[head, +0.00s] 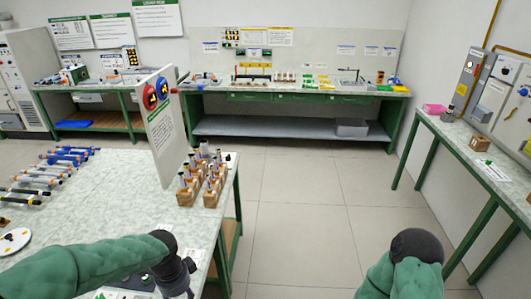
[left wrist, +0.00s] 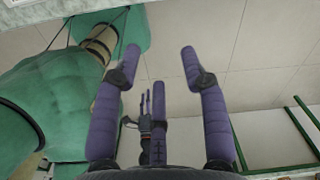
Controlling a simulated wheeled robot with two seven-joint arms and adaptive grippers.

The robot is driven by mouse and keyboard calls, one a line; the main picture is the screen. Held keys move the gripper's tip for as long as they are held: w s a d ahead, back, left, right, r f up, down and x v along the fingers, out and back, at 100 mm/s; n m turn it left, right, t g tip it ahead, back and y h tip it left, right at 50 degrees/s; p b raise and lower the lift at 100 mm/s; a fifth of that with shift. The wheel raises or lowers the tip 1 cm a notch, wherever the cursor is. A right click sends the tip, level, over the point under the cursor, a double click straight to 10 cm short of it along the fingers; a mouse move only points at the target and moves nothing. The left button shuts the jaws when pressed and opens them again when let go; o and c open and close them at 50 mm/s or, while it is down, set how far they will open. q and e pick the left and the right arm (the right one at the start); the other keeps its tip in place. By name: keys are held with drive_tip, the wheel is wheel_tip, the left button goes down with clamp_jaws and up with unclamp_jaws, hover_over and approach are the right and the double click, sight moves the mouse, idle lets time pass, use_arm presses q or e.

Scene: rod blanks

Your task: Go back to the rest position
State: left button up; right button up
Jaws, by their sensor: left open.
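My left gripper (head: 178,278) is at the lower left of the head view, at the near right end of the speckled table, seen partly from behind. In the left wrist view its purple fingers (left wrist: 161,52) stand wide apart, with nothing between their tips. Pale floor tiles show beyond them. My right arm shows at the lower right of the head view as a green sleeve with a dark rounded joint; its gripper is out of view.
The table (head: 120,215) holds rod blanks (head: 45,178), a sign panel (head: 162,118) and wooden blocks with upright rods (head: 212,198). A long bench (head: 295,90) stands at the back, another bench (head: 455,140) at the right. The floor (head: 300,205) between is clear.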

use_arm(q)
drive_tip(key=s+d+f+n+h, duration=0.1)
drive_tip(key=s+d+f+n, duration=0.2)
drive_tip(key=f, duration=0.5)
drive_tip(key=s+d+f+n+h, duration=0.1)
drive_tip(key=s+d+f+n, duration=0.3)
drive_tip(key=f+n, duration=0.4)
drive_tip(key=s+d+f+n+h, duration=0.2)
drive_tip(key=d+f+n, duration=0.3)
drive_tip(key=f, duration=0.5)
drive_tip(key=shift+s+d+f+n, duration=0.2)
drive_tip(key=shift+s+d+n, duration=0.2)
drive_tip(key=shift+s+d, duration=0.25)
drive_tip(key=shift+s+a, duration=0.1)
